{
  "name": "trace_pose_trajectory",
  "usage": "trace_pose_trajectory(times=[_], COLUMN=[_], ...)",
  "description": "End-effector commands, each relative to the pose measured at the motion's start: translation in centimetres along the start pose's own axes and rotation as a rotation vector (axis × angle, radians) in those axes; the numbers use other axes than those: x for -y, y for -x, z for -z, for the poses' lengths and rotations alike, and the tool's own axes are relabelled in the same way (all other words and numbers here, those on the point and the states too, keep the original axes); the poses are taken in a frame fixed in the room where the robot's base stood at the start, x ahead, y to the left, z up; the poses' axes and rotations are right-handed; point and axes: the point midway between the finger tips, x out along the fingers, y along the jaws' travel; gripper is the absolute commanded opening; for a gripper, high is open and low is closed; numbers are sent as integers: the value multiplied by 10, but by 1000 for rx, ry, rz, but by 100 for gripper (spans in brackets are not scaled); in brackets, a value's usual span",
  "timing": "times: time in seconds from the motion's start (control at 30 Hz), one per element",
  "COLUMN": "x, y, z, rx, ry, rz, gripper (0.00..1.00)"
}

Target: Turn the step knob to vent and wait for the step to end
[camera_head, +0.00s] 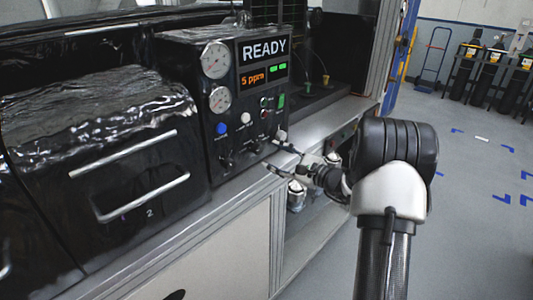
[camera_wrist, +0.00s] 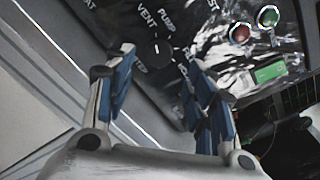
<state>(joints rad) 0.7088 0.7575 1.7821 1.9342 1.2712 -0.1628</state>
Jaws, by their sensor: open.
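The step knob (camera_wrist: 156,48) is a dark round knob in the wrist view, ringed by white lettering in which VENT and PUMP can be read. A small light mark shows on it; which word it points at is hard to tell. My gripper (camera_wrist: 161,60) is open, with one blue-padded finger on each side of the knob in this view and nothing held between them. Whether the fingers touch it cannot be told. In the head view my gripper (camera_head: 270,155) is at the lower right of the black control panel (camera_head: 195,120). The display (camera_head: 264,49) reads READY.
An orange readout (camera_head: 252,78) shows 5 ppm. Two gauges (camera_head: 215,60), a blue button (camera_head: 222,128) and small lamps share the panel. A red button (camera_wrist: 240,33) and a green button (camera_wrist: 268,16) are near my right finger. A metal ledge (camera_head: 235,185) runs below.

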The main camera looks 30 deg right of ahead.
Motion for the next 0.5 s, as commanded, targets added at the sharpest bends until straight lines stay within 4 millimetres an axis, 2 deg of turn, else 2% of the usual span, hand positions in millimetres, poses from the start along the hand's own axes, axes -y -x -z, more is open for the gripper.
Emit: trace_pose_trajectory(times=[0.03,0.2,0.33,0.5], x=[1,0,0,0], y=[12,43,57,63], z=[1,0,0,0], rx=[-4,-3,-1,0], ry=[-1,-1,0,0], rz=[3,2,0,0], gripper=[50,50,50,50])
